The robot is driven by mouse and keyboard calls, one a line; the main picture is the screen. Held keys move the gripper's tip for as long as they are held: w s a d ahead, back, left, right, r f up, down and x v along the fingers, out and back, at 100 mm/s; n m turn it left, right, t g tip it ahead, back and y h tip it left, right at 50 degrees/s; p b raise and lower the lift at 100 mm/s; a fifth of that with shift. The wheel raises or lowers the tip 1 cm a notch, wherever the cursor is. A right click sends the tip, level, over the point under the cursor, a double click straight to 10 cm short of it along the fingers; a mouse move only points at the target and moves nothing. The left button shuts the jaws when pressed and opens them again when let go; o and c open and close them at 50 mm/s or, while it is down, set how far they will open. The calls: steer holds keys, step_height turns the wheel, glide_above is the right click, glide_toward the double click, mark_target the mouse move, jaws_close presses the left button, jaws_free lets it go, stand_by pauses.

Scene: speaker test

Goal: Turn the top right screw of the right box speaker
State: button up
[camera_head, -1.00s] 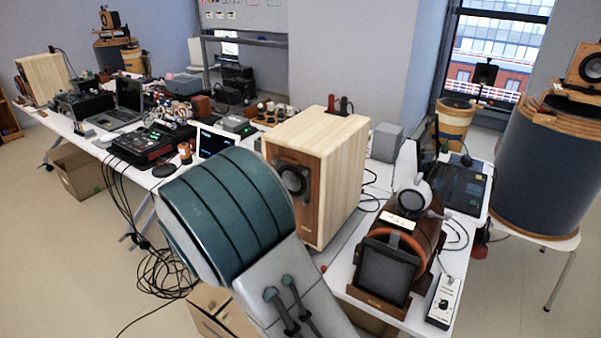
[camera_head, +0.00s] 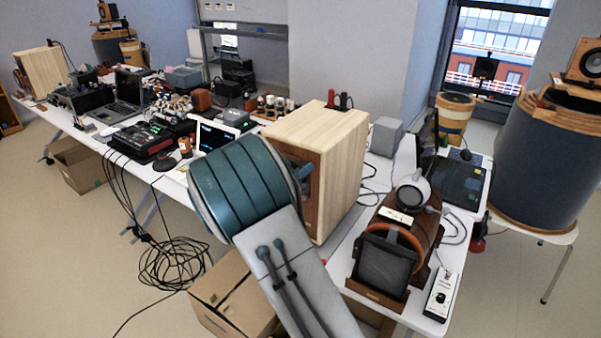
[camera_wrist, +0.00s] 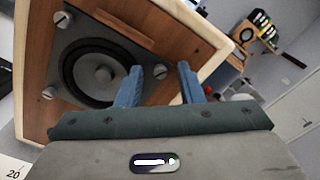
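The right box speaker (camera_head: 335,170) has pale wooden sides and a brown front. My arm hides much of its front in the head view. In the wrist view its front (camera_wrist: 185,45) appears tilted, with a dark round driver (camera_wrist: 88,72) in a grey plate. Slotted silver screws sit at the plate's corners: one at upper left (camera_wrist: 62,19), one at lower left (camera_wrist: 48,92) and one at right (camera_wrist: 160,71). My gripper (camera_wrist: 160,69) is open and empty, its blue fingers on either side of the right screw in the picture. I cannot tell if they touch the speaker.
Cardboard boxes (camera_head: 235,295) and loose cables (camera_head: 170,262) lie on the floor.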

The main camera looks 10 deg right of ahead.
jaws_close()
steer(key=shift+f+m+b, duration=0.1)
steer(key=shift+m+b, duration=0.2)
steer(key=shift+b, duration=0.2)
steer(key=m+b, duration=1.1)
steer(key=b, duration=0.3)
steer(key=shift+m, duration=0.3)
